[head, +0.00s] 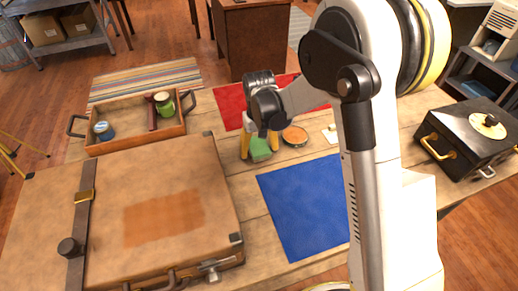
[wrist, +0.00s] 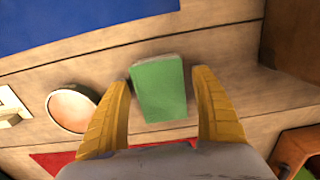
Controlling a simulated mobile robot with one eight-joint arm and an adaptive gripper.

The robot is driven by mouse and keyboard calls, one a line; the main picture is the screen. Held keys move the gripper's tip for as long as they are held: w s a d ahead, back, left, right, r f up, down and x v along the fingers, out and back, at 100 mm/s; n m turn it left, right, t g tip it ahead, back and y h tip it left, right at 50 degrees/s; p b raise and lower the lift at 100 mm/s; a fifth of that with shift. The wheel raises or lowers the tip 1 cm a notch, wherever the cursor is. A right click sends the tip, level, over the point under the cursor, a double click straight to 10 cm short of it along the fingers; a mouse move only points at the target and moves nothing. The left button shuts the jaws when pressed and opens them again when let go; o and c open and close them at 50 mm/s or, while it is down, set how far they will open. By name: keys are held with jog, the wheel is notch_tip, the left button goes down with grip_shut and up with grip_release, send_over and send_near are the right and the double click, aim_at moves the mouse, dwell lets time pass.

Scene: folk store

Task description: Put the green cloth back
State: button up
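The green cloth (head: 260,148) is a small folded block on the wooden table, between the brown suitcase and the round orange-topped tin. In the wrist view the green cloth (wrist: 159,88) lies between my two yellow fingers, with a gap visible on each side. My gripper (head: 252,147) points down over it and is open; the wrist view shows the spread fingers of my gripper (wrist: 162,98) too. I cannot tell how far the fingertips are above the table.
A blue cloth (head: 306,205) lies flat in front, and a red cloth (head: 230,107) behind. The suitcase (head: 190,164) fills the left. A wooden tray (head: 128,142) holds a green jar and a blue tin. The orange-topped tin (head: 295,135) stands close right. A black case (head: 470,140) is far right.

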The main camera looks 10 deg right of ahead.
aim_at(259, 147)
jog(key=shift+r, duration=0.1)
notch_tip(259, 147, up, 12)
jog(key=p, duration=0.5)
jog(key=s+d+r+m+t, duration=0.1)
jog(key=s+d+r+t, duration=0.1)
jog(key=s+d+r, duration=0.3)
jog(key=s+d+r+t, duration=0.1)
jog(key=s+d+r, duration=0.1)
jog(key=s+r, duration=0.4)
jog(key=s+d+r+m+t, duration=0.1)
jog(key=s+d+t, duration=0.3)
jog(key=s, duration=0.7)
jog(key=shift+d+r, duration=0.35)
jog(key=shift+d, duration=0.05)
